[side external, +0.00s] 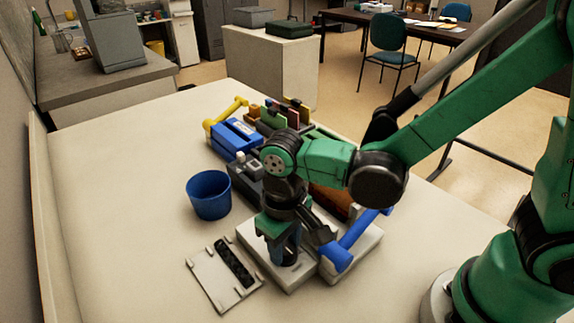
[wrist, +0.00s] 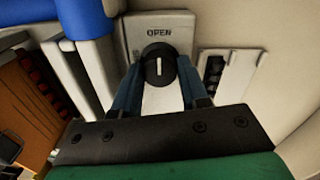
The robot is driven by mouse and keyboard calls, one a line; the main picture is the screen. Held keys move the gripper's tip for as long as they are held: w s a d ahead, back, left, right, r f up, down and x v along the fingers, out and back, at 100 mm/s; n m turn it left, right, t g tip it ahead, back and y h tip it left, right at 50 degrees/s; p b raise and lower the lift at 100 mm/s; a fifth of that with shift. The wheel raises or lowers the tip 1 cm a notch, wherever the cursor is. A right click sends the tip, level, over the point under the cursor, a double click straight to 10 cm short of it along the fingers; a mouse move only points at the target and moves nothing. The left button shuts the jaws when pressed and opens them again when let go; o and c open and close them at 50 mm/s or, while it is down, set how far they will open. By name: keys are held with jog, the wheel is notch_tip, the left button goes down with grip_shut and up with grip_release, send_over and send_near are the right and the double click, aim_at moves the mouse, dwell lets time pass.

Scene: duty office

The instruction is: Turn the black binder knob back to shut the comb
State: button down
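The black knob (wrist: 159,65) has a white line across its face, upright in the wrist view, below the word OPEN on the pale binder. My gripper (wrist: 160,72) is over it, with one blue finger on each side. The fingertips are close to the knob's sides, and I cannot tell whether they touch or grip it. In the side view my gripper (side external: 285,258) points down over the white binder (side external: 295,284) and mostly hides the knob there. The black comb (side external: 233,263) lies on a pale plate beside the binder; it also shows in the wrist view (wrist: 214,70).
A blue lever (side external: 338,256) stands at the binder's right side. A blue cup (side external: 209,196) is left of my arm. A blue punch (side external: 236,138) and a yellow-handled tool (side external: 224,115) are farther back. The table's left side is clear.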

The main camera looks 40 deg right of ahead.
jog(key=shift+n, duration=0.3)
jog(key=n, duration=0.3)
jog(key=shift+n, duration=0.3)
jog(key=n, duration=1.3)
jog(key=shift+n, duration=0.3)
dwell(0.3)
jog(key=c, duration=0.7)
grip_release()
